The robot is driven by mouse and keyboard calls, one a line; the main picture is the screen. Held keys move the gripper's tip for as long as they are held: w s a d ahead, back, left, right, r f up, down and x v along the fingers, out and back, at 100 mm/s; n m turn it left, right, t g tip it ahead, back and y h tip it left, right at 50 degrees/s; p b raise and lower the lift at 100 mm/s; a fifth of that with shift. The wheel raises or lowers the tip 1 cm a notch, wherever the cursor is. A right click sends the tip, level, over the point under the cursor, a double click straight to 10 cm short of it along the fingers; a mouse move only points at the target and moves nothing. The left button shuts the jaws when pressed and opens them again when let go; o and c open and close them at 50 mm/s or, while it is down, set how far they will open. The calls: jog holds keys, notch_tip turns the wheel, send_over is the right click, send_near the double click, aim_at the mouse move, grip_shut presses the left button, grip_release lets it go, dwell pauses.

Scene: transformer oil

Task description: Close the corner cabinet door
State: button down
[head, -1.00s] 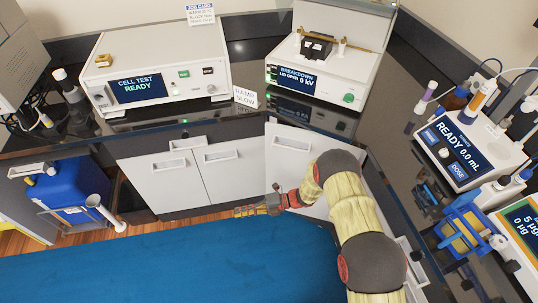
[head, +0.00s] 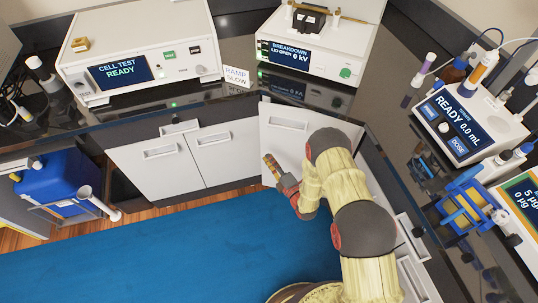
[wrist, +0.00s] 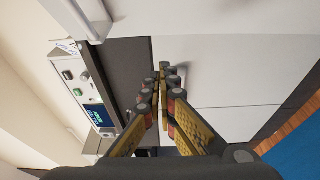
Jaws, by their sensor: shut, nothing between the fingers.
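The corner cabinet door (head: 285,140) is the white panel with a recessed handle (head: 287,123) in the middle of the head view. It stands at an angle to the white doors on its left and looks ajar; my arm hides its lower right part. My gripper (head: 268,158) is in front of the door's left part, low down near its free edge, fingers pointing up and left. In the wrist view the fingers (wrist: 165,72) are together and empty, in front of white cabinet fronts (wrist: 240,70). I cannot tell whether they touch the door.
White double doors (head: 175,155) stand to the left under the dark counter. A blue drum (head: 60,185) is at far left. The cell tester (head: 140,55) and breakdown tester (head: 315,50) stand on the counter. Instruments line the right counter. The blue floor mat (head: 170,255) is clear.

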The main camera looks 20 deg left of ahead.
jog(key=shift+w+a+b, duration=0.5)
jog(key=shift+w+a, duration=0.5)
jog(key=shift+w, duration=0.6)
jog(key=shift+w+a+b, duration=0.55)
jog(key=shift+w+a, duration=0.5)
jog(key=shift+w, duration=0.5)
jog(key=shift+w+a+b, duration=0.5)
jog(key=shift+w+a, duration=0.5)
jog(key=shift+w, duration=0.6)
